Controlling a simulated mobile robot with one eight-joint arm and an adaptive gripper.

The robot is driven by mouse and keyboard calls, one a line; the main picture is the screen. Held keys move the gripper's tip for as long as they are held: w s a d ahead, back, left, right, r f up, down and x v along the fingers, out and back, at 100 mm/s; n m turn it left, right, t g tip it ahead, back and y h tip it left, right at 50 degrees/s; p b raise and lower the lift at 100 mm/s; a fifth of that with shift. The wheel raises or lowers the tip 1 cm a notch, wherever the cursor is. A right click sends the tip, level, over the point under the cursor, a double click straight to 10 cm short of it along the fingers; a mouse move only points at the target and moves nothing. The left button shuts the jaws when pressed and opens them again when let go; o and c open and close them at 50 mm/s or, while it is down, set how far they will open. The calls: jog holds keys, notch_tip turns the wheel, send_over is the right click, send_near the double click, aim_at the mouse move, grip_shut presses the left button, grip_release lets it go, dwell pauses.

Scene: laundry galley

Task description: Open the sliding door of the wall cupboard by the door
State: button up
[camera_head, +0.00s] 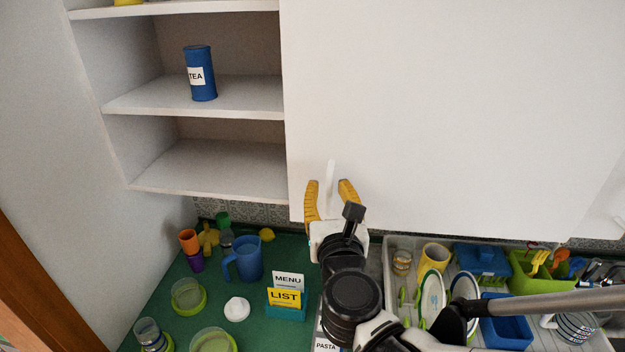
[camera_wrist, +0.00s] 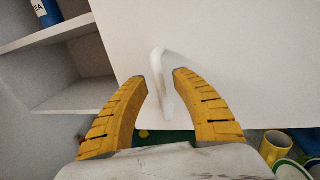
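The wall cupboard's white sliding door (camera_head: 450,100) fills the right of the head view; its left edge stands beside open shelves (camera_head: 225,155). A white upright handle (camera_head: 331,173) is on the door near its lower left corner. My gripper (camera_head: 330,184) is at this handle with its yellow fingers open, one on each side. In the wrist view the handle (camera_wrist: 163,72) shows between the two fingertips (camera_wrist: 160,77), with a gap to the fingers. The door panel (camera_wrist: 240,45) lies behind it. I cannot tell how deep the handle reaches between the fingers.
A blue TEA tin (camera_head: 200,75) stands on a cupboard shelf. Below, the green counter (camera_head: 255,325) holds a blue jug (camera_head: 247,259), cups and a MENU/LIST holder (camera_head: 286,303). A dish rack (camera_head: 395,262) full of crockery stands at the lower right, under my arm.

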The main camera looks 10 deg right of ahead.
jog(key=s+a, duration=0.1)
jog(key=s, duration=1)
jog(key=shift+s+a, duration=0.3)
jog(key=shift+s, duration=0.05)
jog(key=d+f+m+g+h+b, duration=0.1)
jog(key=d+f+m+g+b, duration=0.25)
jog(key=f+m, duration=0.4)
jog(key=d+f+m+g+h+b, duration=0.1)
jog(key=d+f+m+g+b, duration=0.1)
jog(key=d+f+m+b, duration=0.4)
jog(key=s+a+f+m+g+y+b, duration=0.1)
jog(key=f+m+g+y+b, duration=0.1)
jog(key=f+m, duration=0.4)
jog(key=s+a+f+m+g+y+b, duration=0.1)
jog(key=f+m+b, duration=0.4)
jog(key=m, duration=1)
notch_tip(320, 180, down, 3)
jog(key=shift+s+a+r+g+y, duration=0.2)
jog(key=shift+s+a+g+y, duration=0.2)
jog(key=shift+s+g+y, duration=0.55)
